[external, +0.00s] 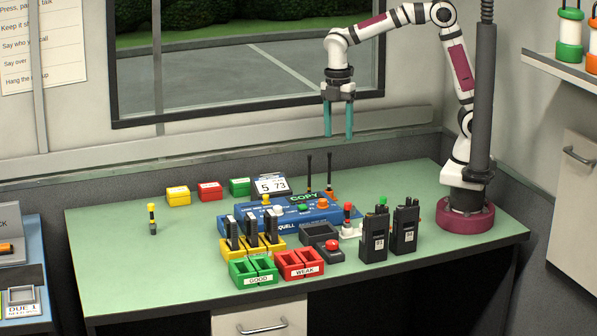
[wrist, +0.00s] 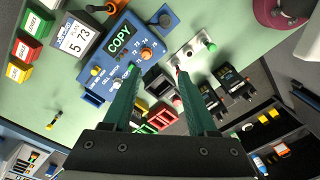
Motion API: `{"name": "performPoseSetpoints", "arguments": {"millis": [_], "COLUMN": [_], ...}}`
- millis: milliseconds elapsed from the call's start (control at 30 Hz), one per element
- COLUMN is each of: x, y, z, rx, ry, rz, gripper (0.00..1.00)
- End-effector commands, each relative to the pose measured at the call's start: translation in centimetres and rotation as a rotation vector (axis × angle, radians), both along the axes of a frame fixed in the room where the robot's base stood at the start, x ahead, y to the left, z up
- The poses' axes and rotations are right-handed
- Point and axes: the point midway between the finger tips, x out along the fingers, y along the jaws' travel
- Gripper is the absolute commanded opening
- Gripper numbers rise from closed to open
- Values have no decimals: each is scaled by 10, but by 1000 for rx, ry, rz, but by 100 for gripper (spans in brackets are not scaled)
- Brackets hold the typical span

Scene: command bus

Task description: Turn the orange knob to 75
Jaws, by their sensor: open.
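The orange knob (external: 323,203) sits at the right end of the blue radio unit (external: 290,222) on the green desk. In the wrist view the orange knob (wrist: 146,54) has small numbers around it; its exact pointer setting is too small to read. The tilted display (external: 271,186) above the unit reads 5 and 73. A green COPY sign shows on the unit. My gripper (external: 338,135) is open and empty, with teal fingers pointing down, well above the desk and apart from the knob. In the wrist view the gripper (wrist: 157,71) has its fingertips spread below the knob.
Two black handheld radios (external: 374,234) stand right of the unit. A white base with a red-topped lever (external: 347,213) is close beside it. Battery packs, green trays (external: 253,271) and red trays (external: 300,264) lie in front. The desk's left side is mostly clear.

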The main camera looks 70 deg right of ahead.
Motion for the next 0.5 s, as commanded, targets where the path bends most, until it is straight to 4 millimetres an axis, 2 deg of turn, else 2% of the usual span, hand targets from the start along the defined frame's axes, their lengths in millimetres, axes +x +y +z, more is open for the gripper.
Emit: {"name": "performPoseSetpoints", "arguments": {"millis": [33, 100, 167, 267, 500], "x": [14, 27, 32, 33, 30], "y": [14, 27, 32, 33, 31], "z": [-8, -15, -20, -34, -104], "rx": [-6, -12, -14, -15, -15], "ry": [-1, -8, -9, -9, -6], "rz": [147, 310, 381, 406, 401], "gripper": [58, 58, 58, 58, 58]}}
